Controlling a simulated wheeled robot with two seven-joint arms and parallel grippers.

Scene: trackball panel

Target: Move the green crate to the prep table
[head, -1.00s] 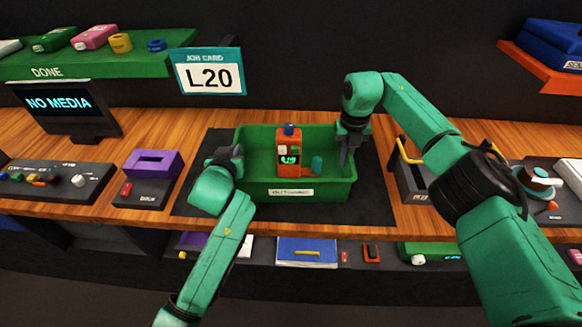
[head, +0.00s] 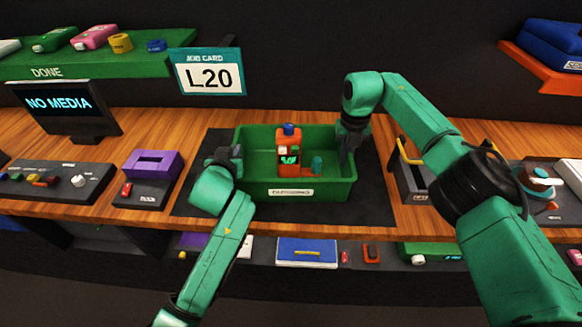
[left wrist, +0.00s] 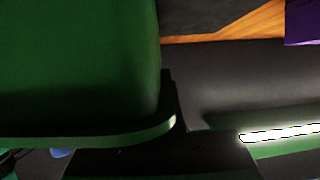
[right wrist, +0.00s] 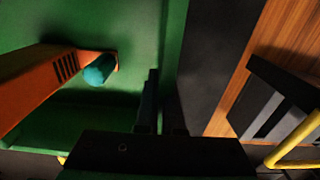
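The green crate (head: 262,186) sits on a dark mat on the wooden workbench. Inside it stands an orange device (head: 288,146) with a blue top and a small lit screen, and a teal cylinder (head: 317,164) beside it. My left gripper (head: 234,157) is at the crate's left wall and appears shut on its rim; the left wrist view shows the green wall (left wrist: 80,60) close up, with one finger partly hidden. My right gripper (head: 345,150) is at the right wall, its fingers (right wrist: 162,105) close together on either side of it. I cannot see which surface is the prep table.
A purple-topped box (head: 152,164) stands left of the mat (head: 372,195), and a dark yellow-handled holder (head: 412,178) stands right. A monitor (head: 62,107), a job card sign (head: 208,76) and a green shelf (head: 130,58) are behind. A lower shelf holds a blue box (head: 306,251).

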